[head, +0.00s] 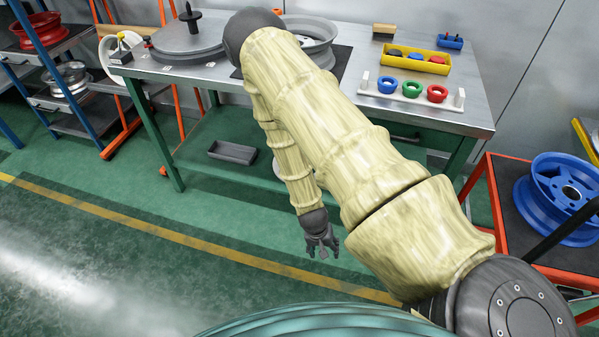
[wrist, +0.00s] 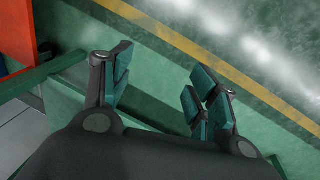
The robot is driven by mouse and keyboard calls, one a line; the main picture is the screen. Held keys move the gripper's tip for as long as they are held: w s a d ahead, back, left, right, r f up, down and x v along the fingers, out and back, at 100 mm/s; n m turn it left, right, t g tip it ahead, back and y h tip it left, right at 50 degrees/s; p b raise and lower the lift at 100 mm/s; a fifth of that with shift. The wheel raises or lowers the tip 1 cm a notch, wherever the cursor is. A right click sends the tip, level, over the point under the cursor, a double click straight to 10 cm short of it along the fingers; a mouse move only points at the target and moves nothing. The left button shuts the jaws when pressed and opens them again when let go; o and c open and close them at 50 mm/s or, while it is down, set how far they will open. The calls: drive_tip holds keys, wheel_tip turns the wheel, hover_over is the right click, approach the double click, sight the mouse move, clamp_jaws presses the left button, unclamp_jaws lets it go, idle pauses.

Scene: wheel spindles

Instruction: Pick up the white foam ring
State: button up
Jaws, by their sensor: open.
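A white ring-shaped thing (head: 104,52) shows at the left end of the workbench, partly hidden by a small dark block; I cannot tell if it is foam. My gripper (head: 320,247) hangs over the green floor in front of the bench, pointing down, apart from both. In the wrist view my gripper (wrist: 161,80) has its fingers spread, with only floor between them. No white ring shows in the wrist view.
The workbench (head: 350,100) holds a grey disc (head: 187,42), a wheel rim (head: 312,32), a yellow tray (head: 415,64) and a white rack with blue, green and red rings (head: 412,90). A dark tray (head: 232,152) lies below. A red cart with a blue wheel (head: 560,185) stands right.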

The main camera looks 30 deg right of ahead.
drive_tip(key=w+d+f+m+b, duration=0.5)
drive_tip(key=w+d+f+b, duration=0.25)
drive_tip(key=w, duration=0.45)
drive_tip(key=w+d+m+b, duration=0.2)
drive_tip(key=w+b, duration=0.2)
drive_tip(key=w, duration=0.2)
drive_tip(key=w+d+m+b, duration=0.3)
drive_tip(key=w+b, duration=0.1)
drive_tip(key=w, duration=0.3)
drive_tip(key=w+d+f+m+y+b, duration=0.1)
drive_tip(key=w+d+m+b, duration=0.2)
drive_tip(key=w, duration=0.4)
drive_tip(key=shift+w+d+b, duration=0.15)
drive_tip(key=shift+d+b, duration=0.05)
drive_tip(key=shift+b, duration=0.6)
drive_tip(key=w+r+m+y+b, duration=0.1)
drive_tip(key=w+r+m+b, duration=0.35)
drive_tip(key=w, duration=0.45)
drive_tip(key=shift+n+t, duration=0.4)
drive_tip(key=shift+n, duration=0.05)
drive_tip(key=shift+d+f+b, duration=0.2)
drive_tip(key=shift+f+b, duration=0.55)
drive_tip(key=shift+f, duration=0.85)
drive_tip(key=shift+d+f+b, duration=0.2)
drive_tip(key=shift+f+b, duration=0.55)
drive_tip(key=shift+f, duration=0.85)
wheel_tip(320, 180, down, 5)
drive_tip(key=b, duration=0.3)
drive_tip(key=shift+c, duration=0.3)
drive_tip(key=c, duration=0.9)
